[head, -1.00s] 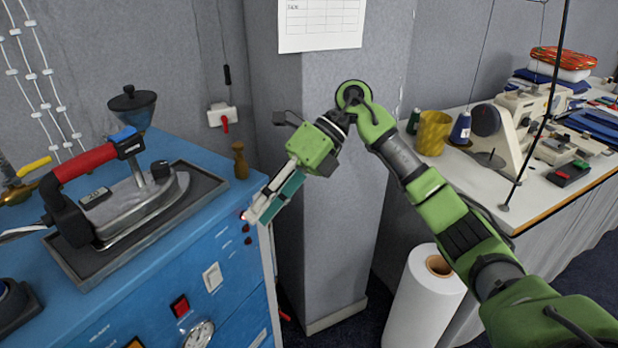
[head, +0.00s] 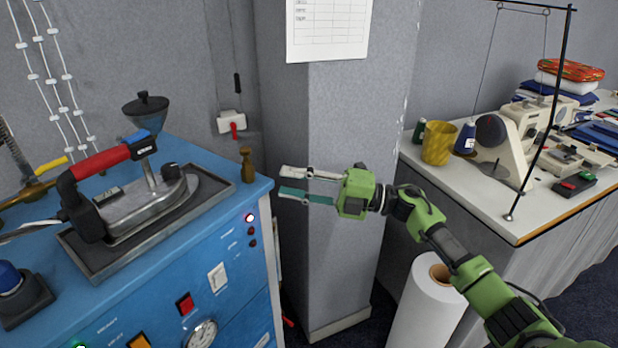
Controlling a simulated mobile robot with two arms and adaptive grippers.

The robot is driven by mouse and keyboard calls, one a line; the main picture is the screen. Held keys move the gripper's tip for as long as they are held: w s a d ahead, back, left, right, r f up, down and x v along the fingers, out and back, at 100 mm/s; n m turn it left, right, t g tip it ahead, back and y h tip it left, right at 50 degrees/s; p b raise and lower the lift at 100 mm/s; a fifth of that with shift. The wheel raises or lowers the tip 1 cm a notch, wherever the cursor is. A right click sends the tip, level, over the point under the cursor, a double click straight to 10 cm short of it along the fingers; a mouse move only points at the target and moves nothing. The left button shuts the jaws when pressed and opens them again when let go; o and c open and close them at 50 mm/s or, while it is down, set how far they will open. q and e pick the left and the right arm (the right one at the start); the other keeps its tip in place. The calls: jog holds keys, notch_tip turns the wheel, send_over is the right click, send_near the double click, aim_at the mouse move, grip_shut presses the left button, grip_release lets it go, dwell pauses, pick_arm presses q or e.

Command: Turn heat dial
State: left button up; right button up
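The blue ironing station (head: 170,285) stands at the left, with controls on its front face. A round white-faced gauge or dial (head: 201,333) shows at the bottom edge, partly cut off; I cannot tell if it is the heat dial. My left gripper is not in view.
The front panel has a red switch (head: 185,303), a white switch (head: 217,277) and a glowing lamp (head: 249,218). A small brown bottle-shaped object (head: 247,165) stands at the station's back corner. A white roll (head: 430,305) and the sewing table (head: 475,197) are at the right.

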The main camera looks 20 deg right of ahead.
jog(key=w+d+f+m+t+h, duration=0.2)
jog(key=w+d+m+t, duration=0.1)
jog(key=d+m+t, duration=0.1)
jog(key=shift+w+d+m+t+h, duration=0.2)
jog(key=shift+d+m+t+h, duration=0.1)
jog(key=shift+d+m, duration=0.4)
jog(key=shift+a, duration=0.1)
